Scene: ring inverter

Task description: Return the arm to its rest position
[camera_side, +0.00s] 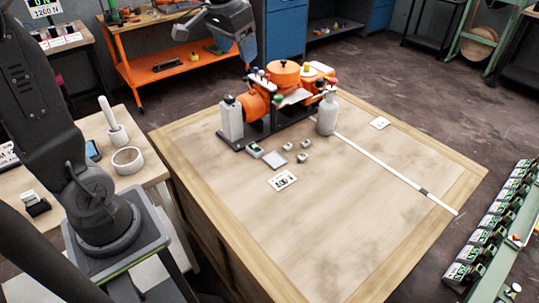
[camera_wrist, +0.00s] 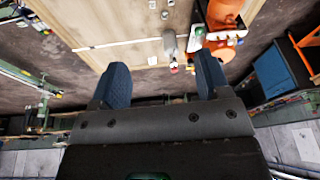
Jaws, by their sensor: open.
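My gripper (camera_wrist: 162,80) shows in the wrist view with two blue fingers spread wide apart and nothing between them. In the side view, a grey end part of my arm (camera_side: 230,22) hangs at the top, raised above the far side of the wooden bench (camera_side: 350,240). It looks clear of the orange machine (camera_side: 284,73), which stands on the bench with several coloured knobs. The fingertips are too small to make out in the side view. Part of the machine also shows at the upper right of the wrist view (camera_wrist: 222,14).
A grey bottle (camera_side: 327,114) and a white block (camera_side: 231,120) flank the machine. Small cubes, cards and a long white strip (camera_side: 390,172) lie on the bench. An orange cart (camera_side: 180,65) and blue cabinets (camera_side: 286,28) stand behind. The bench front is largely clear.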

